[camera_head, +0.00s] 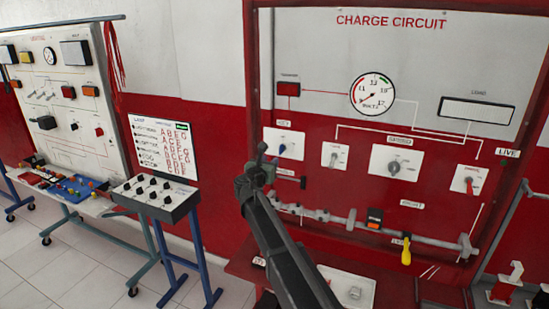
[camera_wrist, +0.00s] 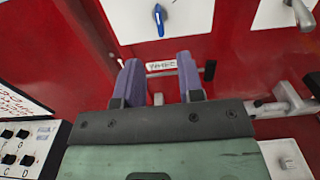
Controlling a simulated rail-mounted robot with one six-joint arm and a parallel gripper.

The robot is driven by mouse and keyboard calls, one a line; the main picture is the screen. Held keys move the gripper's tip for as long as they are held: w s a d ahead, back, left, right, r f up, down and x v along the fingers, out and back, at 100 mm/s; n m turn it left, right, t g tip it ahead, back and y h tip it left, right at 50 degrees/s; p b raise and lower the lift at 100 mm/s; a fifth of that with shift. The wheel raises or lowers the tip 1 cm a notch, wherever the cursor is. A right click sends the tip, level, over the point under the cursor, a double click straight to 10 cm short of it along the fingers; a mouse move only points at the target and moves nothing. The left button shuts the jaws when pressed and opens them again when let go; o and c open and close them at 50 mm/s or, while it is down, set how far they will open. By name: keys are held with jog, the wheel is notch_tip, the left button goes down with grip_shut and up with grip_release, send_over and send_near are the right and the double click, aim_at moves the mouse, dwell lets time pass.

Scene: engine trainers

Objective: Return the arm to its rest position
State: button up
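My arm (camera_head: 290,250) reaches up from the bottom of the head view toward the red charge circuit panel (camera_head: 345,195). My gripper (camera_head: 260,165) is at its end, in front of the panel's left part. In the wrist view the two purple fingers of my gripper (camera_wrist: 162,80) stand apart with a clear gap. Nothing shows held between them. A small white label (camera_wrist: 161,65) on the panel shows beyond the gap. The blue switch (camera_wrist: 158,20) is above the fingers; in the head view this switch (camera_head: 283,148) lies just right of the gripper.
A metal rail (camera_head: 345,221) with fittings and a yellow handle (camera_head: 406,252) runs low across the panel. A lever (camera_wrist: 283,103) is right of the fingers in the wrist view. A knob box (camera_head: 158,196) on a blue-legged stand is at left. Floor shows at lower left.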

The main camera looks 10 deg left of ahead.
jog(key=s+d+f+m+g+h, duration=0.2)
jog(key=s+d+f+m+g, duration=0.8)
jog(key=s+d+m, duration=0.75)
jog(key=s+d+f+m+g+y, duration=0.3)
jog(key=s+d+m, duration=0.3)
jog(key=s, duration=0.5)
jog(key=s+d+f+m+g+y, duration=0.4)
jog(key=s+d+m, duration=0.3)
jog(key=s, duration=0.5)
jog(key=shift+s+f+m, duration=0.15)
jog(key=shift+s+m, duration=0.1)
jog(key=shift+m, duration=1)
